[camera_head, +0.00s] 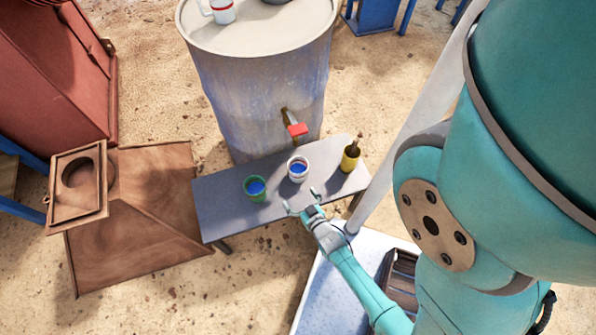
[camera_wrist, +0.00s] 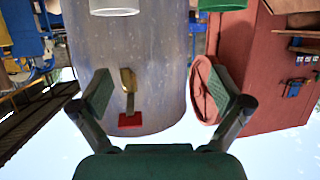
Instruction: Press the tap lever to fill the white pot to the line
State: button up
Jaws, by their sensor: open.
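The white pot (camera_head: 308,174) stands on the grey bench under the tap, with blue liquid and a reddish mark inside its rim; the fill line cannot be read clearly. The brass tap (camera_head: 285,114) with its red lever (camera_head: 298,130) sticks out of the grey drum's side above and behind the pot. My gripper (camera_head: 303,200) is open and empty in front of the pot, apart from it. In the wrist view, which looks upside down, the red lever (camera_wrist: 131,121) shows between the open fingers (camera_wrist: 157,90), and part of the white pot (camera_wrist: 114,11) shows at the top.
A green pot (camera_head: 255,197) with blue liquid stands left of the white pot on the bench (camera_head: 222,213). A yellow container (camera_head: 349,162) with a dark item stands right. The large drum (camera_head: 255,90) rises behind. A wooden chute (camera_head: 140,210) lies left.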

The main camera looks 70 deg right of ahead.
jog(key=m+g+h, duration=0.1)
jog(key=m+g, duration=0.1)
send_near(295, 159)
jog(key=v, duration=0.5)
jog(key=shift+f+x, duration=0.2)
jog(key=shift+x, duration=5.3)
jog(key=shift+a, duration=0.1)
jog(key=c, duration=1.6)
jog(key=shift+r, duration=0.15)
